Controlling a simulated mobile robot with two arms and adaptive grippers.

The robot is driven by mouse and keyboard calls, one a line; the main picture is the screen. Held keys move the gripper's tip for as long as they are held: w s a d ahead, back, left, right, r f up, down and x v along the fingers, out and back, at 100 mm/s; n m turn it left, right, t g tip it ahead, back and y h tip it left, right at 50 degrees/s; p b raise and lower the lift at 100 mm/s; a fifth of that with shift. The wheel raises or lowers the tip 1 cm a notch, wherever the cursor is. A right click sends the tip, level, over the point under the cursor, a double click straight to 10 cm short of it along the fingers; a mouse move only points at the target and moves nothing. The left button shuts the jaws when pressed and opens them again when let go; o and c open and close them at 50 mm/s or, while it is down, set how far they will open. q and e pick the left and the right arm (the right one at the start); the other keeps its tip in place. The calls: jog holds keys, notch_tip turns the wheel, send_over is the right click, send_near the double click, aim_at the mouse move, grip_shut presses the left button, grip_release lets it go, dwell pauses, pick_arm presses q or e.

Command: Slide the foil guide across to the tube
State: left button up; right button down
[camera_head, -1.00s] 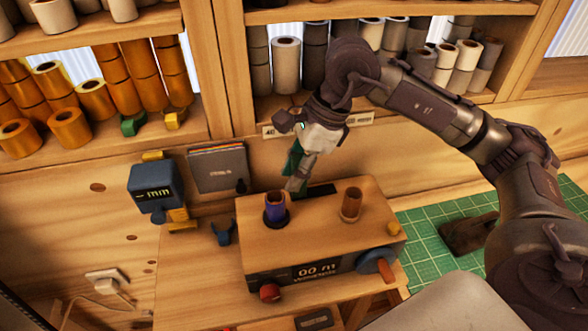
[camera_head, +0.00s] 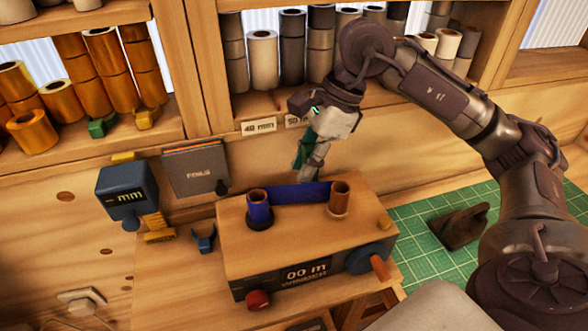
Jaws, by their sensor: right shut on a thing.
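A wooden winder box (camera_head: 300,229) with a dark front and a "00 m" display stands on the bench. A blue foil roll (camera_head: 259,212) stands upright on its top left, and a brown tube (camera_head: 340,199) stands upright on its top right. A strip of blue foil (camera_head: 298,192) spans from the roll to the tube. My right gripper (camera_head: 312,172) is behind the strip, close to the tube, and shut on the foil guide, which is mostly hidden by the fingers and the strip. My left gripper is not in view.
A crank (camera_head: 378,266) and a red knob (camera_head: 258,299) stick out of the box front. A blue "mm" gauge (camera_head: 128,194) is at the left. A green cutting mat (camera_head: 425,238) with a dark object (camera_head: 464,226) lies right. Shelves of rolls stand behind.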

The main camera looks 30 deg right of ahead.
jog(key=shift+d, duration=0.1)
jog(key=c, duration=1.2)
grip_release()
jog(key=shift+o, duration=1)
jog(key=shift+s+d, duration=0.1)
jog(key=shift+d, duration=0.1)
jog(key=shift+r, duration=0.15)
jog(key=v, duration=1.1)
jog(key=shift+r, duration=0.35)
jog(key=shift+d, duration=0.15)
